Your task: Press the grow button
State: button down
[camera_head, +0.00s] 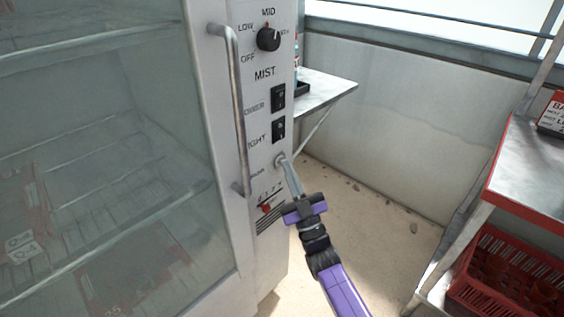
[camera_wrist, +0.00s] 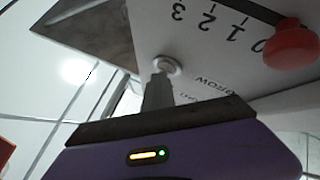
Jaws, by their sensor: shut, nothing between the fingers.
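The grow button is a small round pale button with a metal ring on the cabinet's front panel, low down beside the door. In the head view the button (camera_head: 280,160) is partly covered by my fingertips. In the wrist view the button (camera_wrist: 168,64) sits by the upside-down GROW label. My gripper (camera_head: 287,164) is shut and empty, its tips at the button's edge. In the wrist view my gripper (camera_wrist: 159,82) ends just below the button; whether it touches, I cannot tell.
A red knob (camera_wrist: 291,46) with a numbered scale is close by. Above the button are two black rocker switches (camera_head: 278,97) and a black MIST dial (camera_head: 269,39). A vertical door handle (camera_head: 240,110) stands left of the panel. A metal bench (camera_head: 530,165) is at right.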

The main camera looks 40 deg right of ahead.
jog(key=shift+s, duration=0.9)
jog(key=shift+s, duration=0.1)
jog(key=s+p, duration=0.1)
jog(key=s, duration=0.4)
jog(key=shift+d+p, duration=0.1)
jog(key=shift+p, duration=0.25)
jog(key=shift+w, duration=0.15)
